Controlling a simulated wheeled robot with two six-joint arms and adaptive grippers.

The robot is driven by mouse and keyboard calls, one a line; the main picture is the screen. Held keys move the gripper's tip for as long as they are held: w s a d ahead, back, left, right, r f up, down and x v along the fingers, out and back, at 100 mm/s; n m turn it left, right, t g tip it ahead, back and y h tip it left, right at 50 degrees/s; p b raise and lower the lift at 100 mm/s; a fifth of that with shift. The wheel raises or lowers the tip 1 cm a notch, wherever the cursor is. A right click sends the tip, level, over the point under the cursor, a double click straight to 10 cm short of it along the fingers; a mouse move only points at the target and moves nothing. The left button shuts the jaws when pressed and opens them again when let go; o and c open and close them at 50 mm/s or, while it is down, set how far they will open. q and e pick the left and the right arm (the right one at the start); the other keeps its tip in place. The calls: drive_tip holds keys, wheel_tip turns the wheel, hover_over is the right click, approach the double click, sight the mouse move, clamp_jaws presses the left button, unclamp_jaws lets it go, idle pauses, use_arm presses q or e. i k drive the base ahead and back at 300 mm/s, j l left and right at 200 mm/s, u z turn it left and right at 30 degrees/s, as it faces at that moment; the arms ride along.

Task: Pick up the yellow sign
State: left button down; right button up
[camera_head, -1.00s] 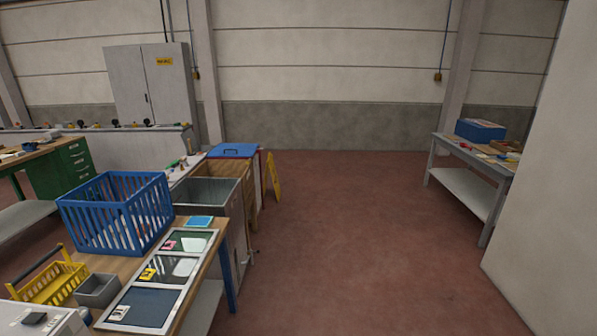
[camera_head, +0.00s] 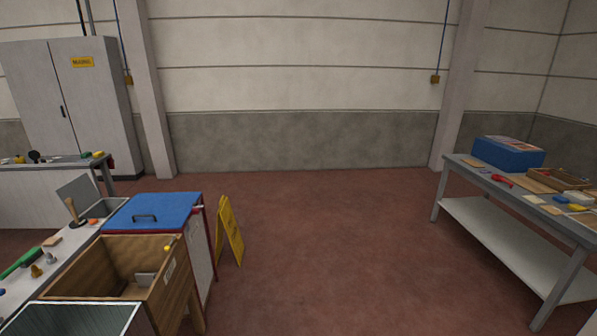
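A yellow folding floor sign (camera_head: 230,231) stands upright on the red floor, left of the middle in the head view. It is just right of the bin with the blue lid, close beside it. Its lettering is too small to read. Neither of my grippers shows in this view.
A blue-lidded bin (camera_head: 152,212), a wooden box (camera_head: 172,278) and a metal tub (camera_head: 75,316) line the left side. A table (camera_head: 500,215) with a blue box (camera_head: 508,153) stands at right. The floor (camera_head: 330,250) between is clear.

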sight(226, 218)
drive_tip(key=i+u, duration=0.1)
drive_tip(key=i, duration=0.6)
drive_tip(key=i+u, duration=0.1)
drive_tip(key=i, duration=0.65)
drive_tip(key=i+l+u, duration=0.1)
drive_tip(key=i, duration=0.6)
drive_tip(key=i+l, duration=0.2)
drive_tip(key=i, duration=0.5)
drive_tip(key=i+u, duration=0.45)
drive_tip(key=i+l+u, duration=0.1)
drive_tip(key=i+u, duration=0.35)
drive_tip(key=i+l+u, duration=0.25)
drive_tip(key=u, duration=0.25)
drive_tip(key=i+l+u, duration=0.45)
drive_tip(key=k, duration=0.05)
